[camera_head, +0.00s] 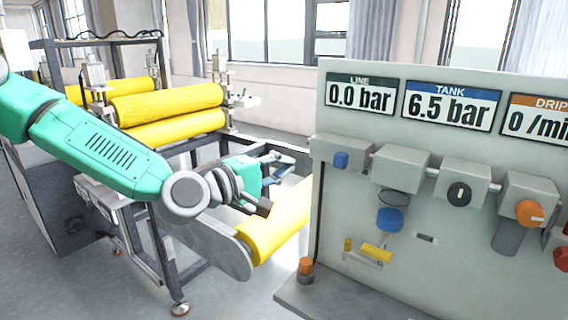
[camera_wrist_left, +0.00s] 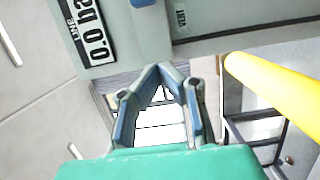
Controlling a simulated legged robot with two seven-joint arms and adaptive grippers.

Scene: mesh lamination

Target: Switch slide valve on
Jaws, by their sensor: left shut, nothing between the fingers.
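The grey valve panel (camera_head: 345,215) fills the right side of the head view. Under the LINE display (camera_head: 359,94), which reads 0.0 bar, a grey block (camera_head: 325,150) carries a small blue part (camera_head: 341,160). I cannot tell for sure that this is the slide valve, or its position. In the left wrist view, the blue part (camera_wrist_left: 141,3) is cut off at the top edge, with a VENT label nearby. My left gripper (camera_head: 289,165) is left of the panel and apart from it. In the wrist view its fingertips (camera_wrist_left: 160,70) meet, empty. My right gripper is out of view.
The TANK display (camera_head: 450,106) reads 6.5 bar. Beside the blue part are a black knob (camera_head: 459,193), an orange knob (camera_head: 530,213), a blue cap (camera_head: 390,219) and a yellow handle (camera_head: 376,253). Yellow rollers (camera_head: 167,104) stand behind my left arm; another roller (camera_head: 277,222) lies below the gripper.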

